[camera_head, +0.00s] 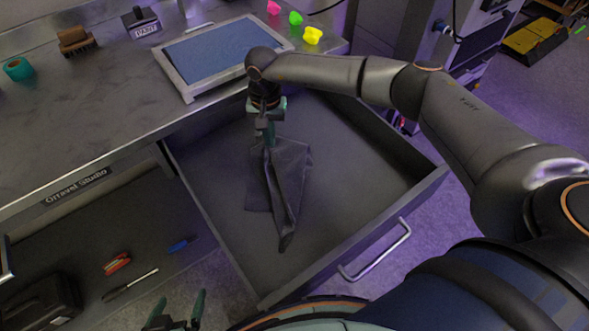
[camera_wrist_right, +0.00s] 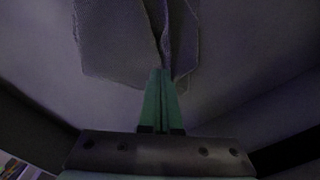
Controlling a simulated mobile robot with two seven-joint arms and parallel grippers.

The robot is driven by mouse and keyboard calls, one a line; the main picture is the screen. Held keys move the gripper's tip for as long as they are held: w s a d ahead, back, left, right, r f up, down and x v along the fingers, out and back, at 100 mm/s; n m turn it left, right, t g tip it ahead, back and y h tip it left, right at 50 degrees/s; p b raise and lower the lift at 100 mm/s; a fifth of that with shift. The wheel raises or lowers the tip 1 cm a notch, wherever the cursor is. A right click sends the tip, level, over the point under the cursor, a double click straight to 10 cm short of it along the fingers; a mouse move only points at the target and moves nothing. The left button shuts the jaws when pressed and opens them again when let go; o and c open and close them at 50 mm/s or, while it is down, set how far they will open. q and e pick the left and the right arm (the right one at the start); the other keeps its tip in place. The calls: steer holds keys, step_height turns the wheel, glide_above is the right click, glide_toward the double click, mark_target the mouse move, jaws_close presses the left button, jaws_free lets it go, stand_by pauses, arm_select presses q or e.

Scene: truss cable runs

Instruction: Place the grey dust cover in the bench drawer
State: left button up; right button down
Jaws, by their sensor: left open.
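The grey dust cover (camera_head: 290,165) hangs in loose folds within the outline of the open bench drawer (camera_head: 375,225). I cannot tell how much of the cover touches the drawer floor. My right gripper (camera_head: 268,138) is over the drawer, pointing down, shut on the top of the cover. In the right wrist view, the green fingers of my right gripper (camera_wrist_right: 161,75) are together at a fold of the dust cover (camera_wrist_right: 115,45). My left gripper (camera_head: 177,312) is at the bottom edge, open and empty, away from the drawer.
The metal bench top (camera_head: 75,125) holds a tablet-like screen (camera_head: 220,52), a teal roll (camera_head: 18,69), a brown brush (camera_head: 76,40) and small coloured pieces. A lower shelf holds red pliers (camera_head: 117,264) and a screwdriver (camera_head: 130,284). The drawer floor around the cover is clear.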

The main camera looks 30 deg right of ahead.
step_height(320, 180, up, 9)
steer(key=p, duration=0.5)
steer(key=shift+s+a+f, duration=0.1)
